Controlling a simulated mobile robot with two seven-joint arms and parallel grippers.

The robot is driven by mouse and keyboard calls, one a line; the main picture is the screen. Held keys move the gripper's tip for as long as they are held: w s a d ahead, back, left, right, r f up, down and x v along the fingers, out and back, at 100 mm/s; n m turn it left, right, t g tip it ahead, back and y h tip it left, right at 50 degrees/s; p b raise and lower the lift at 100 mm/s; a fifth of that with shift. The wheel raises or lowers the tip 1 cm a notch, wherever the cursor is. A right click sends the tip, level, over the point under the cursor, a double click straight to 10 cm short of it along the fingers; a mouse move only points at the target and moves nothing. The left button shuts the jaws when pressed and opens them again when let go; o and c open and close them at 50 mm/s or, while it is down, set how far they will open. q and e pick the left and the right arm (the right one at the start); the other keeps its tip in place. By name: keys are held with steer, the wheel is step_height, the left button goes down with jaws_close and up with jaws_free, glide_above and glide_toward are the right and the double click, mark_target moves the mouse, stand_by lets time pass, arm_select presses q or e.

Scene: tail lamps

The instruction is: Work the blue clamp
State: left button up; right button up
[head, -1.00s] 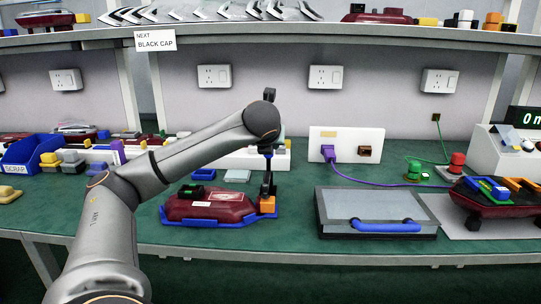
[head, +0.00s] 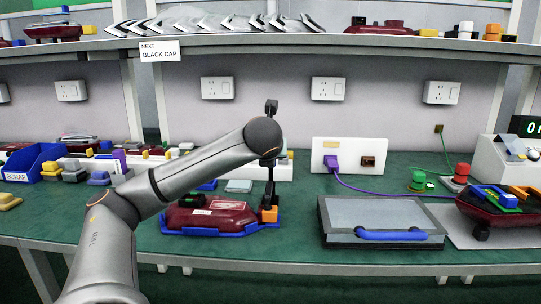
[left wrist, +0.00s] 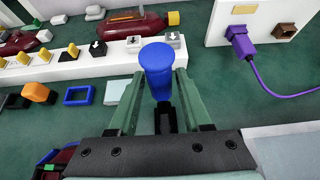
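A blue rounded handle (left wrist: 157,65), which looks like the clamp's, stands between the green fingers of my left gripper (left wrist: 162,78) in the left wrist view. Whether the fingers press on it is unclear. In the head view, my left gripper (head: 269,182) points down at the right end of a blue tray (head: 215,233) holding a dark red lamp (head: 210,214). An orange block (head: 269,214) sits just below the fingers. The handle is not clearly visible in the head view, where my gripper covers that area. My right gripper is not in view.
A grey case (head: 350,217) with a blue handle stands right of the tray. A white socket box (head: 322,164) with a purple plug (head: 331,163) stands behind. A blue scrap bin (head: 40,160) is at left. A shelf (head: 320,43) crosses above my arm.

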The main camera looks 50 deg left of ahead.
arm_select(q)
steer(key=shift+o, duration=0.8)
steer(key=p+v, duration=0.2)
steer(key=v, duration=1)
steer(key=shift+d+r+p, duration=0.15)
steer(key=shift+r+p, duration=0.05)
steer(key=shift+p, duration=0.2)
steer(key=shift+s, duration=0.15)
